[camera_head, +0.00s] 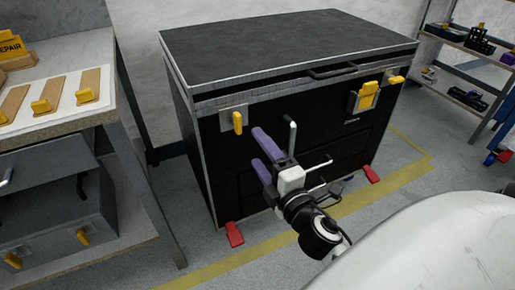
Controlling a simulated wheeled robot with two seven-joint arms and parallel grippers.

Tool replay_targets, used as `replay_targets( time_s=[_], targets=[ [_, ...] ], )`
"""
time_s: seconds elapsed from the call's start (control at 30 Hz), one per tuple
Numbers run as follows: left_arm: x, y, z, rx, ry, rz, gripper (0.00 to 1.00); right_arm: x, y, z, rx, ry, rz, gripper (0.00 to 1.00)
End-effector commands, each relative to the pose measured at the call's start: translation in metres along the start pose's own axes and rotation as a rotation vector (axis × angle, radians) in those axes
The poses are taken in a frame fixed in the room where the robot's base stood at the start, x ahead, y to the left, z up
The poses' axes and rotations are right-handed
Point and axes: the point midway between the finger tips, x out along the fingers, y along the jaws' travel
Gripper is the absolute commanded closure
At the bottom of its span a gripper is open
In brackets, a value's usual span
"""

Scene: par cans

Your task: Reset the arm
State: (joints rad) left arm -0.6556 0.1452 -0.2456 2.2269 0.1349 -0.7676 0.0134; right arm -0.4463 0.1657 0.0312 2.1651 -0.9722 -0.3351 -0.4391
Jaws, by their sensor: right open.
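My right gripper (266,158) is in the middle of the head view, in front of a black case (290,60). Its two purple fingers are apart, with nothing visible between them. My right arm comes in from the lower right, next to a large white surface at the picture's edge. I cannot tell from this view whether the fingertips touch the case front. My left gripper is not in view.
The case has yellow latches (238,122), a top handle (333,71) and red feet (234,234). A workbench (60,125) stands at left. A shelf (465,47) stands at back right. Floor with a yellow line (395,187) is open at right.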

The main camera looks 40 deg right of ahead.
Motion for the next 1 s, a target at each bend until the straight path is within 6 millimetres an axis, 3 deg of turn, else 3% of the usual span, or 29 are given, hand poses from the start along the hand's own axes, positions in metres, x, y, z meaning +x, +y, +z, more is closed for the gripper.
replay_targets(
  time_s=[0.43,0.53,0.63,0.77,0.9,1.0],
  targets=[
    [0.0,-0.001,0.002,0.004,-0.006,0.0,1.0,0.0,0.0,0.0,0.003,0.0,-0.001,0.31],
    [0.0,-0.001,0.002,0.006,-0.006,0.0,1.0,-0.003,-0.009,-0.003,0.062,0.0,-0.032,0.31],
    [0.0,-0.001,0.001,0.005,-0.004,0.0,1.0,-0.015,-0.035,-0.014,0.243,-0.002,-0.128,0.31],
    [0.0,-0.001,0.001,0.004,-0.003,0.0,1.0,-0.05,-0.093,-0.046,0.619,-0.029,-0.362,0.31],
    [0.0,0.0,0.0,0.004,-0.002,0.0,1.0,-0.104,-0.147,-0.093,0.991,-0.091,-0.652,0.31],
    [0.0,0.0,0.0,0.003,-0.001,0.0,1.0,-0.143,-0.17,-0.127,1.19,-0.142,-0.84,0.31]
  ],
)
